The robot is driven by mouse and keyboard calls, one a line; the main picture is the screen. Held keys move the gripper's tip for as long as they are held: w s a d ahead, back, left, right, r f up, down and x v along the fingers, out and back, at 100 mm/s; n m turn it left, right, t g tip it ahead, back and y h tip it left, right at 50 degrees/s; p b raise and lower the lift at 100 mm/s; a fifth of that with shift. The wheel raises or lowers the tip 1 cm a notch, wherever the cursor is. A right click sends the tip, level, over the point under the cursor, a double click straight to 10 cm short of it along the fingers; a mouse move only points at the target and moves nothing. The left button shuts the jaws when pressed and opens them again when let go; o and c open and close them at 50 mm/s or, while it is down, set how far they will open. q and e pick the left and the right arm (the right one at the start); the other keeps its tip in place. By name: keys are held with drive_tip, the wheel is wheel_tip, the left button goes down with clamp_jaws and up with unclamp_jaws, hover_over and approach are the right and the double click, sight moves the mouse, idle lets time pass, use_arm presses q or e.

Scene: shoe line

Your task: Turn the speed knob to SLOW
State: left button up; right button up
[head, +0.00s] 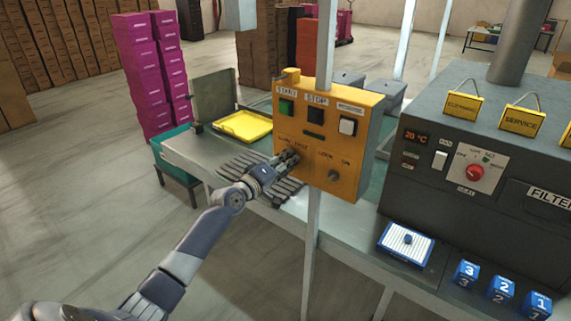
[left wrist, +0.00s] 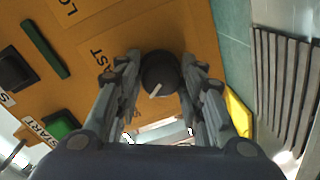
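The yellow control box (head: 345,118) stands on a post at the conveyor's front edge. The black speed knob (left wrist: 160,72) is on its face, with a white pointer line aimed down and left in the left wrist view. A partly hidden label ending in "AST" (left wrist: 100,62) is left of the knob there. My left gripper (head: 291,156) reaches the box's lower left. In the left wrist view its two fingers (left wrist: 160,68) stand on either side of the knob, very close to it; I cannot tell whether they press on it. No SLOW label is readable. My right gripper is out of view.
A yellow tray (head: 243,125) lies behind. A dark machine (head: 460,130) stands at right, with blue numbered blocks in front.

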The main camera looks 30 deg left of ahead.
use_arm(q)
drive_tip(key=shift+o, duration=1.1)
drive_tip(key=s, duration=1.2)
drive_tip(key=shift+a+r, duration=0.35)
drive_tip(key=shift+r, duration=0.05)
